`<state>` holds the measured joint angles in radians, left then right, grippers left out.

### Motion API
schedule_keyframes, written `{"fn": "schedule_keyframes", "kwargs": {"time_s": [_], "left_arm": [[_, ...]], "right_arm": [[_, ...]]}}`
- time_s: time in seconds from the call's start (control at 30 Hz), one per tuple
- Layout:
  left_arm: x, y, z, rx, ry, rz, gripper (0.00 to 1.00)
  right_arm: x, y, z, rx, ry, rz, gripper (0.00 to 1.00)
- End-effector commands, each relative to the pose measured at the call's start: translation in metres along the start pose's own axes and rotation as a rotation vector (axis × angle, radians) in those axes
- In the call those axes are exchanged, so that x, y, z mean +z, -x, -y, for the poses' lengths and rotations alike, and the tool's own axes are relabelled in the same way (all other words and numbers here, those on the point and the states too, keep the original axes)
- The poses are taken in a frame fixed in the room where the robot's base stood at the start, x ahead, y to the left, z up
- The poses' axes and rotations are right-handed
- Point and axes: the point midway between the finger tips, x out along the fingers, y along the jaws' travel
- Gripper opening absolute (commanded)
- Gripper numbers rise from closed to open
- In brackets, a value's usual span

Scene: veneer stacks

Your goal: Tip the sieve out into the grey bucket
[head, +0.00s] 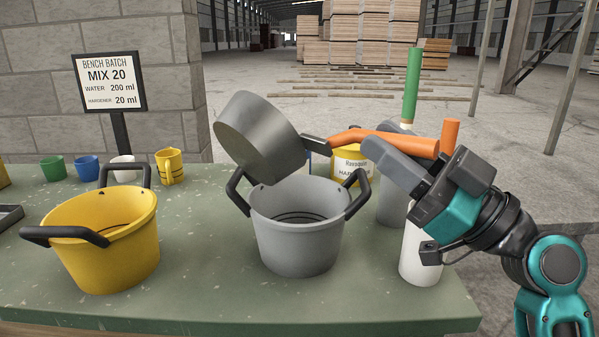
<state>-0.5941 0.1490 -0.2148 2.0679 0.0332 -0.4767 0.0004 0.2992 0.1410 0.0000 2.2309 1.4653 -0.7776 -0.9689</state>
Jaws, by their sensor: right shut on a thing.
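The sieve (265,137) is a grey metal pan with an orange handle (385,142). My right gripper (410,155) is shut on the orange handle, to the right of the bucket. The grey bucket stands upright on the green table and has two black handles. A dark line shows on its inner wall, and I see no contents clearly. My left gripper is not in view.
A yellow bucket (105,245) stands left on the green table (200,295). Behind it are green (53,168), blue (87,167) and white cups, a yellow jug (170,166) and a sign (110,82). A yellow tin (350,165) and a white cylinder (420,255) stand near my right arm.

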Motion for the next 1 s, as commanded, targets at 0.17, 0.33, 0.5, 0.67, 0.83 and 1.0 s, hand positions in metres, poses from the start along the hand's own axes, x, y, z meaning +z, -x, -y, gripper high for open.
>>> {"fn": "schedule_keyframes", "kwargs": {"time_s": [0.17, 0.33, 0.5, 0.67, 0.83, 1.0], "left_arm": [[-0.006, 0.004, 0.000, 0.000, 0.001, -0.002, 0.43], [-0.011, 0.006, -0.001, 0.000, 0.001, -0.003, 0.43], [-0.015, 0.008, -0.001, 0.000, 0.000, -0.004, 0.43], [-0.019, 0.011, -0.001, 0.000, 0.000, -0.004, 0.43], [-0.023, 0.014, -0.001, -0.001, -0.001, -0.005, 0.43], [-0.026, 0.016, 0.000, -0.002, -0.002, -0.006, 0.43]], "right_arm": [[-0.002, 0.000, -0.002, 0.013, -0.023, -0.005, 0.00], [-0.001, 0.000, -0.004, 0.024, -0.045, -0.007, 0.00], [-0.001, 0.001, -0.005, 0.034, -0.066, -0.008, 0.00], [0.000, 0.001, -0.007, 0.045, -0.087, -0.010, 0.00], [0.001, 0.001, -0.008, 0.055, -0.108, -0.011, 0.00], [0.001, 0.002, -0.010, 0.065, -0.130, -0.013, 0.00]]}}
